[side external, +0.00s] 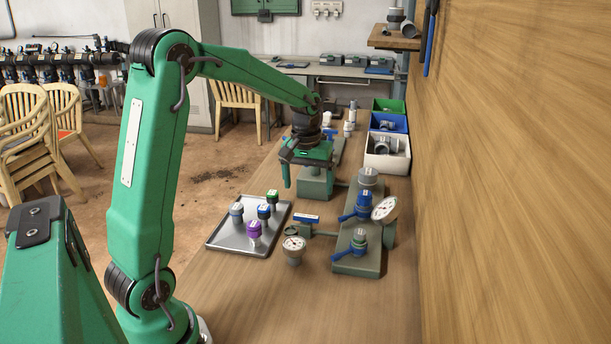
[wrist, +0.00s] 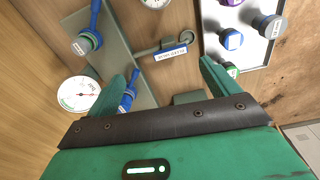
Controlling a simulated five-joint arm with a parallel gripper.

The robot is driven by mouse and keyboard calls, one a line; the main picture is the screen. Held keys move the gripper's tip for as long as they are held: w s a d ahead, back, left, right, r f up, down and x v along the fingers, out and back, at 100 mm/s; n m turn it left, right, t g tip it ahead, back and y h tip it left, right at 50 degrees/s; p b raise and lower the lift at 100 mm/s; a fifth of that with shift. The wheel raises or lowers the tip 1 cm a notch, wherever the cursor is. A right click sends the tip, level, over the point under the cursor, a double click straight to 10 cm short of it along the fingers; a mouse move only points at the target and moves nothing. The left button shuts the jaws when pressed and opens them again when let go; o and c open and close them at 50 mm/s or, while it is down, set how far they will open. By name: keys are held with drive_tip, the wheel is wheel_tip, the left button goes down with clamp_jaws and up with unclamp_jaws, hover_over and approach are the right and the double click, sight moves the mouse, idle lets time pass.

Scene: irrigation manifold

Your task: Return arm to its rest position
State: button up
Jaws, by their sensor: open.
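My gripper (side external: 305,172) hangs from my green arm above the manifold on the wooden bench, jaws apart and empty. In the wrist view my gripper (wrist: 165,85) shows two green fingers spread wide with no object between them. Beneath it are a grey-green manifold plate (wrist: 120,40), a blue-handled valve (wrist: 88,40), a pipe with a blue label (wrist: 170,54) and a white dial gauge (wrist: 78,93). In the side view the manifold plate (side external: 357,262) carries blue valves (side external: 358,205) and a gauge (side external: 384,209).
A metal tray (side external: 225,238) with several coloured-cap fittings lies left of the manifold. A second gauge (side external: 294,248) stands at the front. Green, blue and white bins (side external: 385,160) line the right side by a wooden wall (side external: 510,170). The front bench is clear.

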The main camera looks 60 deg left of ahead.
drive_tip(key=s+d+r+m+t, duration=0.2)
drive_tip(key=s+d+r+m, duration=0.2)
drive_tip(key=s+d, duration=0.4)
drive_tip(key=s+d+r+m+t, duration=0.3)
drive_tip(key=s+d, duration=0.4)
drive_tip(key=s, duration=0.4)
drive_tip(key=shift+d+r+m, duration=0.35)
drive_tip(key=shift+r+m, duration=0.15)
